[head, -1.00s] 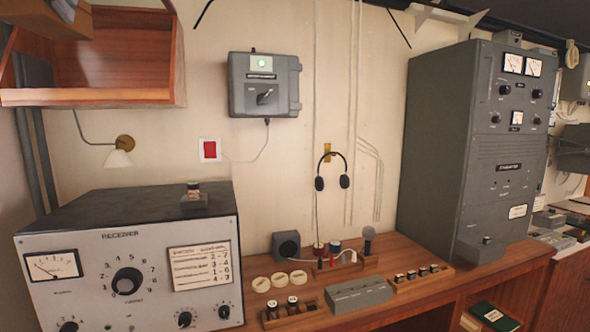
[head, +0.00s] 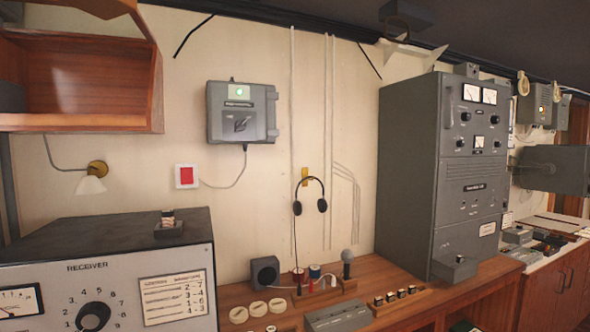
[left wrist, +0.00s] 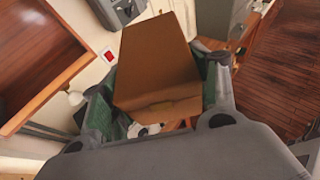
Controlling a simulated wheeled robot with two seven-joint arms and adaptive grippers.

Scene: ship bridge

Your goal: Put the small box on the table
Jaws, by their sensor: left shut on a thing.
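My left gripper (left wrist: 156,98) is shut on a brown box (left wrist: 158,55) in the left wrist view. The box sits between the green-padded fingers, and its underside surroundings are partly hidden. In the head view neither gripper nor the box shows. A wooden desk (head: 432,302) runs along the wall there, below the headphones. I cannot tell from these views how far the box is from the desk. My right gripper is in neither view.
The desk carries a large receiver (head: 105,270), a tall grey cabinet (head: 435,170), a small speaker (head: 265,272), a microphone (head: 347,262), pale discs (head: 257,308) and a grey block (head: 338,318). A wooden shelf (head: 80,75) overhangs at the upper left.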

